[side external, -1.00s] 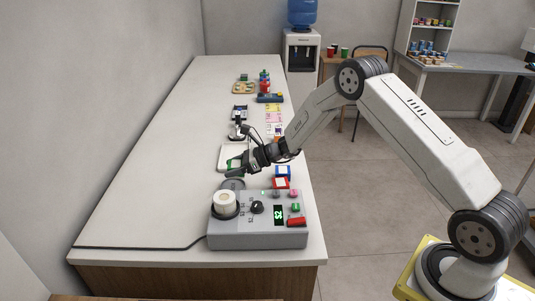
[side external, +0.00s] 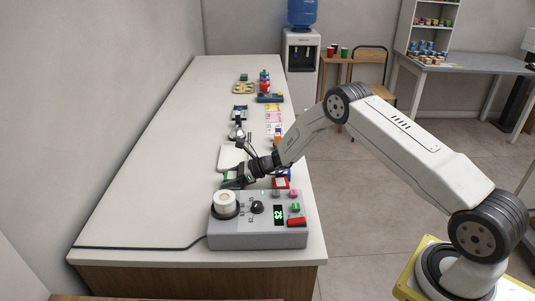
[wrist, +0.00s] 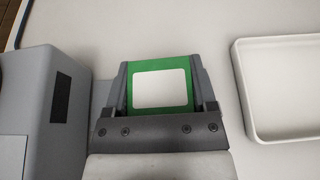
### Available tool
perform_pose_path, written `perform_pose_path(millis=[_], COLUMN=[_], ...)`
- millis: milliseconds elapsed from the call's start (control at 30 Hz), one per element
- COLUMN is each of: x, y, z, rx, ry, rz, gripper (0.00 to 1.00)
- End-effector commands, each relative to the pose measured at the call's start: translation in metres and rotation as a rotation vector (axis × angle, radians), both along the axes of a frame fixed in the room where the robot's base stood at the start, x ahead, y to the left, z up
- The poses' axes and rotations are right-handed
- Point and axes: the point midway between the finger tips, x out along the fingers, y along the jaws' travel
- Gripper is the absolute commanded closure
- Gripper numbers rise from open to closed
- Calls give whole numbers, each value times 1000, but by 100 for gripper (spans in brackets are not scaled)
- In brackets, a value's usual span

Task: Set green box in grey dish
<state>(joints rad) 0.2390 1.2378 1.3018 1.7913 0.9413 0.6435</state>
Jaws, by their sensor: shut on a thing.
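My gripper (side external: 232,180) is shut on the green box (side external: 227,175), just behind the grey control unit. In the wrist view the green box (wrist: 160,65), with a white label on its face, sits between the two fingers of my gripper (wrist: 161,88). The round grey dish seen earlier behind the control unit is hidden by my gripper in the side view, and I cannot make it out in the wrist view. I cannot tell whether the box touches it.
The grey control unit (side external: 258,236) with a white roll stands close in front of my gripper. A shallow white tray (side external: 228,157) lies behind it, at right in the wrist view (wrist: 242,100). Red and blue boxes stand to the right. The counter's left side (side external: 150,170) is clear.

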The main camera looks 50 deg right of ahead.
Motion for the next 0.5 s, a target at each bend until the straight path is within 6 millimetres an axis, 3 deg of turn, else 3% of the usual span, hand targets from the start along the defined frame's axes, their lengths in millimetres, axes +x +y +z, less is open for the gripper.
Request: perform_pose_path(millis=[500], x=[0], y=[0], z=[-7], rx=[0], ry=[-1], rz=[-1], gripper=[88])
